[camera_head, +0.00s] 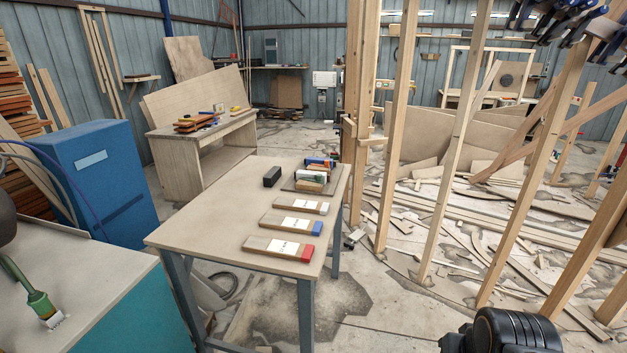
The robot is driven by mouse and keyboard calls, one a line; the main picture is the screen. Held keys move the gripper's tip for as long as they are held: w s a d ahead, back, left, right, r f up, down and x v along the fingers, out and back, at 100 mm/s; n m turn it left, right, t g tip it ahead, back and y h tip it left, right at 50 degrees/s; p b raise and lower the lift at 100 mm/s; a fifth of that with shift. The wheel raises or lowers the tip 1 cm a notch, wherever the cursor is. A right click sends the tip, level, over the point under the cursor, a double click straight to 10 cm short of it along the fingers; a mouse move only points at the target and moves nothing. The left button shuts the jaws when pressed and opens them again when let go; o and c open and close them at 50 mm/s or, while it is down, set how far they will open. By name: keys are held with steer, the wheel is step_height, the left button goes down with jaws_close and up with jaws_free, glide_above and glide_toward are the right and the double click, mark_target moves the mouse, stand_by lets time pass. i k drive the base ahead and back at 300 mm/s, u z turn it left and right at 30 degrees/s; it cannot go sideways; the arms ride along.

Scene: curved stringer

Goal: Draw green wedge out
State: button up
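I cannot pick out a green wedge for certain. Three flat wooden blocks with white labels lie in a row on the table (205,210). The nearest block (265,245) has a red end, the middle block (278,222) a blue end, and the far block (285,204) a greyish end. Behind them a small cluster of coloured pieces (312,176) sits on a dark base, too small to tell apart. A black ridged part of my arm shows at the bottom right. My gripper's fingers are not in view.
A black block (272,176) stands at the table's far side. A green-handled brush (40,304) lies on a teal cabinet (125,310) at lower left. Upright timber studs (455,150) rise to the right of the table. Loose planks (450,225) litter the floor behind them.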

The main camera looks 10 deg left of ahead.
mark_target(319, 178)
steer(key=z, duration=0.05)
steer(key=i, duration=3.25)
steer(key=u, duration=4.25)
